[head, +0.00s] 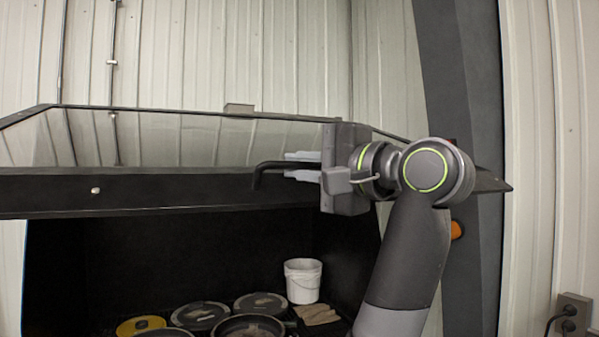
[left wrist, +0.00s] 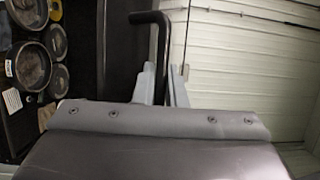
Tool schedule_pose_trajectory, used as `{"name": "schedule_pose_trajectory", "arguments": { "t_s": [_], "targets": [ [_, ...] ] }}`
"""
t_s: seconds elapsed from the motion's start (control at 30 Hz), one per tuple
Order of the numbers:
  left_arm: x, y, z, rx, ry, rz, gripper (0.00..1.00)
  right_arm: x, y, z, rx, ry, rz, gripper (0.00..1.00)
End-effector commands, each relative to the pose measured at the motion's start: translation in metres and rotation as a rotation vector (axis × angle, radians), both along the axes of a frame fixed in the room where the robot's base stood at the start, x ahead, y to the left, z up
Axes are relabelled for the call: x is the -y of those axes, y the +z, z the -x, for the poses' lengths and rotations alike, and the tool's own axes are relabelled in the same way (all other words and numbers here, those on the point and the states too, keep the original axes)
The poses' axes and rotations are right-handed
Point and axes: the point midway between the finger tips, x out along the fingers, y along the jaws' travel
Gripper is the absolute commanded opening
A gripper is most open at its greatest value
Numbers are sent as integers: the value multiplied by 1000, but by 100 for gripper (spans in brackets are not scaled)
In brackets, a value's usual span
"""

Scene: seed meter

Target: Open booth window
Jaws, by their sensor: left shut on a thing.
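The booth window (head: 150,190) is a clear pane in a black frame, swung up and tilted above the dark booth opening in the head view. Its black bent handle (head: 258,176) sticks out at the lower frame bar. My left gripper (head: 302,166) is shut on this handle, its light grey fingers above and below it. In the left wrist view the handle (left wrist: 150,18) runs between the two fingers of my left gripper (left wrist: 165,80), which hide part of it. My right gripper is not in view.
Inside the booth are several round plates or pans (head: 200,315), a yellow disc (head: 141,326), a white bucket (head: 303,281) and a tan cloth-like item (head: 316,314). A dark post (head: 462,80) stands to the right. A wall socket (head: 573,315) is at the lower right.

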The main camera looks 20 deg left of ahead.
Motion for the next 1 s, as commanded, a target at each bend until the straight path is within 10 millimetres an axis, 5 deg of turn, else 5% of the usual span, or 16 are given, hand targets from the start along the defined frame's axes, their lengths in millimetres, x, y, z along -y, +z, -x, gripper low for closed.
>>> {"name": "schedule_pose_trajectory", "arguments": {
  "t_s": [0.4, 0.43, 0.57, 1.0],
  "targets": [
    [0, 1, 0, 0, 2, 1, 0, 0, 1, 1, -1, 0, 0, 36],
    [0, 1, 0, 0, 2, 1, 15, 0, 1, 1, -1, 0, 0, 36],
    [0, 1, 0, 0, 1, 1, 32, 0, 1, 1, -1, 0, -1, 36],
    [3, 0, 1, -1, -1, 1, 32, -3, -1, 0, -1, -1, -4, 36]
  ]
}}
